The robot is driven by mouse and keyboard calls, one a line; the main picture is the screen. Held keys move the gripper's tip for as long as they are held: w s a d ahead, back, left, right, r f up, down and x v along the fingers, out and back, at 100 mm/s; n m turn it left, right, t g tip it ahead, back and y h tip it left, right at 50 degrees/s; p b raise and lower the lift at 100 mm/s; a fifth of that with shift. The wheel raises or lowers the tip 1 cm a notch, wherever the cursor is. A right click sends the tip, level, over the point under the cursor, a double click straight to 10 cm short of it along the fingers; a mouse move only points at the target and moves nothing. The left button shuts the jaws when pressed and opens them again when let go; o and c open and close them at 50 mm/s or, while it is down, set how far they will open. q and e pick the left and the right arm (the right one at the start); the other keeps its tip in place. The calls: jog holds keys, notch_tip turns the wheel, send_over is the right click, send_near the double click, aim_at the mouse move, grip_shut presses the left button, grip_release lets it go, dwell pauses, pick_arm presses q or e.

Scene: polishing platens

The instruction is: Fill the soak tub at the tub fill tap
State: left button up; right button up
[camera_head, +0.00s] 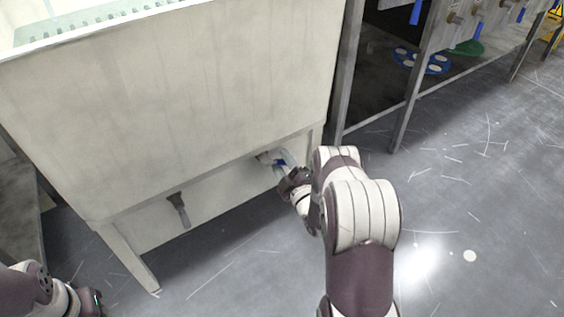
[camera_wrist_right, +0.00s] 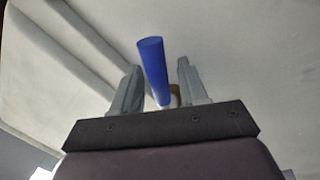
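The large pale tub (camera_head: 170,100) stands on legs and fills the left and middle of the head view. Only a strip of its inside shows at the top left, so I cannot tell its water level. A valve with a blue handle (camera_head: 280,162) sits low at its right end. My right gripper (camera_head: 283,165) is at this handle. In the right wrist view, the blue handle (camera_wrist_right: 153,68) stands between the open fingers of the right gripper (camera_wrist_right: 160,85), with gaps on both sides. My left gripper (camera_head: 92,302) is partly visible at the bottom left, away from the tub.
A grey pipe outlet (camera_head: 180,210) hangs under the tub's front. A metal frame (camera_head: 405,115) stands at right, with blue-handled taps above and a blue disc (camera_head: 422,62) and green disc (camera_head: 466,48) inside. The scratched grey floor (camera_head: 480,200) is clear at right.

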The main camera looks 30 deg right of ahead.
jog(key=shift+s+r+p, duration=0.1)
jog(key=shift+s+p, duration=0.2)
jog(key=s+f+p, duration=0.2)
jog(key=s+p, duration=0.2)
jog(key=s, duration=0.8)
jog(key=shift+a+f+p, duration=0.15)
jog(key=shift+p, duration=0.25)
dwell(6.1)
